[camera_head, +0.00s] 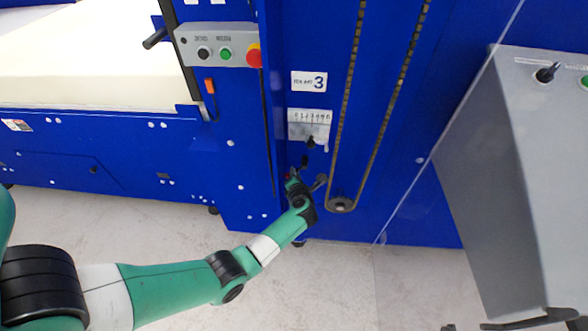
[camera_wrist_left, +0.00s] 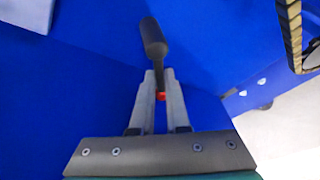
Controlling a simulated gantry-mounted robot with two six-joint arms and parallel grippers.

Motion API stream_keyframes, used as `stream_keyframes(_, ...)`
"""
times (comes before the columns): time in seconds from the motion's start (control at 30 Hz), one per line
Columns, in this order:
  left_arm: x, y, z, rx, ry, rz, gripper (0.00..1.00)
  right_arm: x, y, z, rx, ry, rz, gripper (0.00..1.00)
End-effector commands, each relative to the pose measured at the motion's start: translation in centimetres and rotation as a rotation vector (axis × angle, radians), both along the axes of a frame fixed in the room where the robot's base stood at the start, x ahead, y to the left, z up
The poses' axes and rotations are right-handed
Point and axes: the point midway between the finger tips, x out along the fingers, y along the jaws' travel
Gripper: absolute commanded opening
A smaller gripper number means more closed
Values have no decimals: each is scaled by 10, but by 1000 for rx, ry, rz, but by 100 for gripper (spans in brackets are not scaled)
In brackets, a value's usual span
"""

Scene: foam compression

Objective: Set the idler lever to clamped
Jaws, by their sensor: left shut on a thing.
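The idler lever (camera_wrist_left: 153,40) has a dark, paddle-like handle and stands out against the blue panel in the left wrist view. My left gripper (camera_wrist_left: 159,76) is shut on its narrow lower part, with the two grey fingers on either side. A small red part (camera_wrist_left: 161,96) shows between the fingers. In the head view my left gripper (camera_head: 293,178) is at the blue machine's front, left of the chain's lower sprocket (camera_head: 341,204). There the arm largely hides the lever, and its exact angle is hard to tell. My right gripper is not in view.
A chain (camera_head: 350,90) runs down the blue panel to the sprocket. A white scale plate (camera_head: 309,124) sits above my gripper. A button box (camera_head: 217,46) is at upper left. A grey cabinet (camera_head: 490,170) stands at right. The floor (camera_head: 170,235) in front is clear.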

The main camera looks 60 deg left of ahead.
Motion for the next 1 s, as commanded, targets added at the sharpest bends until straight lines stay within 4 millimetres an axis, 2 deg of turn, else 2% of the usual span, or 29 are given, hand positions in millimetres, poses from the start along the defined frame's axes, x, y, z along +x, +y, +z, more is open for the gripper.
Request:
stream_keyframes(0.57, 2, -1, -1, -22, -43, -1, 0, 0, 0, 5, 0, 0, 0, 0)
stream_keyframes(0.6, 2, -1, -1, -22, -43, -1, 17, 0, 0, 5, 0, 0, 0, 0)
stream_keyframes(0.67, 2, -1, -1, -23, -43, -1, 26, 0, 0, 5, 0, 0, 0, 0)
stream_keyframes(1.0, 0, -4, 2, -23, -40, -1, 26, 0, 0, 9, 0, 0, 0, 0)
